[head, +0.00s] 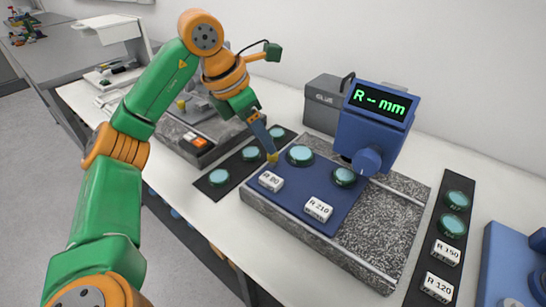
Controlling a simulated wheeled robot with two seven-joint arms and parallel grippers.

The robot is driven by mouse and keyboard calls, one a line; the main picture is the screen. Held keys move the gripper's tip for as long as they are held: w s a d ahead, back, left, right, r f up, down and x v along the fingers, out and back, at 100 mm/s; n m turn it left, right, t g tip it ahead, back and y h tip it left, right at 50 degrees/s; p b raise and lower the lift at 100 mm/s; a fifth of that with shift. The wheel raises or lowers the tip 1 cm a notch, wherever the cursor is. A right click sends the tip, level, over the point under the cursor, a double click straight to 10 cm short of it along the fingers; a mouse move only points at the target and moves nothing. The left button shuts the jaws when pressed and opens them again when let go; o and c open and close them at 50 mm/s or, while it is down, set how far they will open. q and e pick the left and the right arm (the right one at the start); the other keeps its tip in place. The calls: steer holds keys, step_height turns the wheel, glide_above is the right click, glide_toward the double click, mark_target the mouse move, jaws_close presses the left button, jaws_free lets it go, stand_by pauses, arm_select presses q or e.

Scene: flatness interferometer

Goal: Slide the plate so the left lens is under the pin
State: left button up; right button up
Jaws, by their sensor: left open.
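The blue plate (303,192) lies on a speckled granite block (385,228). It carries the left lens (300,155) and the right lens (344,177), both teal in dark rings, with white labels R 80 (271,181) and R 210 (318,209) in front of them. The blue gauge head (372,130) stands over the plate's right part, and the right lens is the nearer one to it. I cannot make out the pin. My left gripper (272,157) is open, pointing down at the plate's far left edge, beside the left lens. I cannot tell whether it touches.
Dark strips with more lenses lie left (219,178) and right (456,200) of the block; the right one also holds labels R 150 and R 120. A grey box (324,104) stands behind the gauge. Blue equipment (508,260) is at the right edge. Bare granite shows right of the plate.

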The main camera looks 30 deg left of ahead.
arm_select(q)
steer(key=x, duration=0.4)
steer(key=shift+w+d+f, duration=0.15)
steer(key=shift+w+f, duration=0.05)
steer(key=shift+f, duration=0.1)
steer(key=shift+s, duration=0.1)
jaws_close()
steer(key=shift+r, duration=0.1)
stand_by(0.9)
